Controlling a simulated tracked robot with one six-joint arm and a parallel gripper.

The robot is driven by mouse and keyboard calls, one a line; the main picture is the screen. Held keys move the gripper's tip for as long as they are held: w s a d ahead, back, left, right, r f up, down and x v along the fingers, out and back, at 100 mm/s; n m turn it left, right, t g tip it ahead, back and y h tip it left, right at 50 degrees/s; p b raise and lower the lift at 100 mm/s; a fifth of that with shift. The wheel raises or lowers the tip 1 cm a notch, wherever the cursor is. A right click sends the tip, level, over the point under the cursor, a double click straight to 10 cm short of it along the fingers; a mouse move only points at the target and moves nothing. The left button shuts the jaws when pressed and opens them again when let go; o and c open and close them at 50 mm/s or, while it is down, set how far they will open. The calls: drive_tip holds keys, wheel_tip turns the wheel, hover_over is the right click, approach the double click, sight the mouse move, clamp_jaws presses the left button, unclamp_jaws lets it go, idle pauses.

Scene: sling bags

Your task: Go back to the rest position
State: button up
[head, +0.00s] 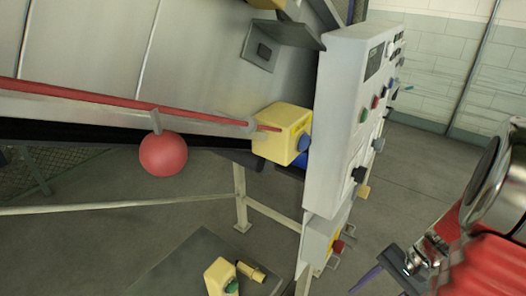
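My arm, red and silver, comes in at the lower right edge of the head view. At its end, my gripper (390,272) shows only in part, with a dark bracket and a thin purple tip pointing down and left. The rest of it is cut off by the frame's bottom edge, and I cannot see whether it is open or shut. Nothing held shows in it. It hangs apart from the machine, to the right of the grey control panel (340,130).
A yellow box with a blue button (283,133) sits left of the panel, at the end of a red cable (80,95) with a red ball (163,154). A low dark surface (185,268) bears another yellow box (220,276). Open floor lies right of the panel.

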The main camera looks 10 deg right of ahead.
drive_tip(key=w+a+r+n+t+h, duration=0.1)
drive_tip(key=a+r+n+t+h, duration=0.1)
drive_tip(key=a+r+n, duration=0.4)
drive_tip(key=w+a+r+n+t+h, duration=0.2)
drive_tip(key=a+r+n, duration=0.4)
drive_tip(key=a+r, duration=0.6)
wheel_tip(320, 180, up, 3)
drive_tip(key=t+h, duration=0.1)
drive_tip(key=h, duration=0.1)
drive_tip(key=shift+w+a+n+h, duration=0.2)
drive_tip(key=shift+w+n+h, duration=0.1)
drive_tip(key=shift+f, duration=0.1)
idle(0.5)
